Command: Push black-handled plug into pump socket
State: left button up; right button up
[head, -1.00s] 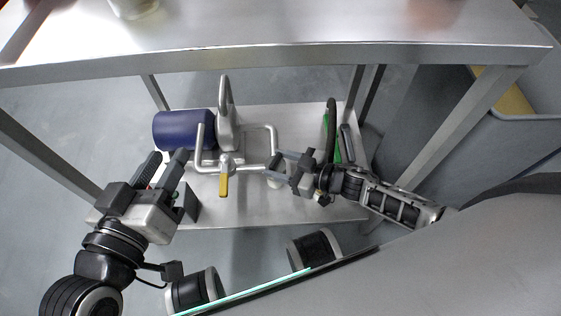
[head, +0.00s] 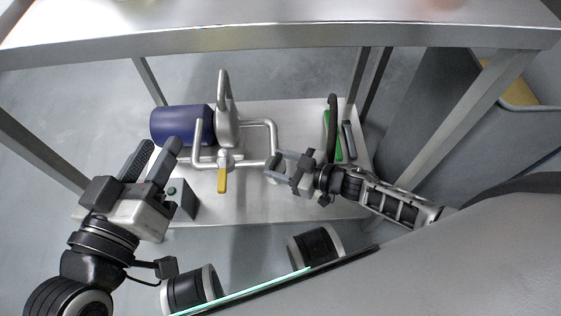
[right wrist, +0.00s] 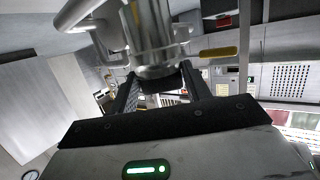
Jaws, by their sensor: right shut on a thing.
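The pump has a blue motor (head: 182,125), a grey body (head: 227,128) and bent pipes on a low metal shelf. My right gripper (head: 274,168) is at the end of the right-hand pipe. In the right wrist view, its fingers (right wrist: 163,92) are closed around the dark handle of the plug (right wrist: 178,78), just under a metal pipe end (right wrist: 158,42). The plug looks in line with this pipe end; how deep it sits is hidden. My left gripper (head: 158,145) is open and empty, left of the pump, above a small grey box (head: 184,202).
A yellow valve handle (head: 223,181) hangs on the pipe between the grippers. A green object (head: 333,138) with a black hose and a dark bar lies at the shelf's right. The upper tabletop (head: 280,35) and table legs (head: 440,110) surround the space.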

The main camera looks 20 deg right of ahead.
pick_arm(q)
jog(key=shift+g+y, duration=0.3)
jog(key=shift+g, duration=0.2)
notch_tip(320, 180, down, 5)
jog(key=shift+d+f, duration=0.15)
jog(key=shift+f, duration=0.05)
pick_arm(e)
jog(key=shift+f, duration=0.35)
jog(key=o, duration=1.3)
jog(key=shift+o, duration=0.2)
jog(key=shift+f, duration=0.1)
jog(key=shift+p+v, duration=0.5)
jog(key=shift+v, duration=0.3)
pick_arm(q)
jog(key=shift+w+a+r+p, duration=0.1)
jog(key=shift+a+r+p, duration=0.05)
jog(key=shift+r+p, duration=1)
jog(key=shift+w+a+r+p, duration=0.1)
jog(key=shift+r+p, duration=0.95)
jog(key=shift+p, duration=0.1)
pick_arm(e)
jog(key=v, duration=1.4)
jog(key=shift+r, duration=0.35)
jog(key=shift+s+d, duration=0.1)
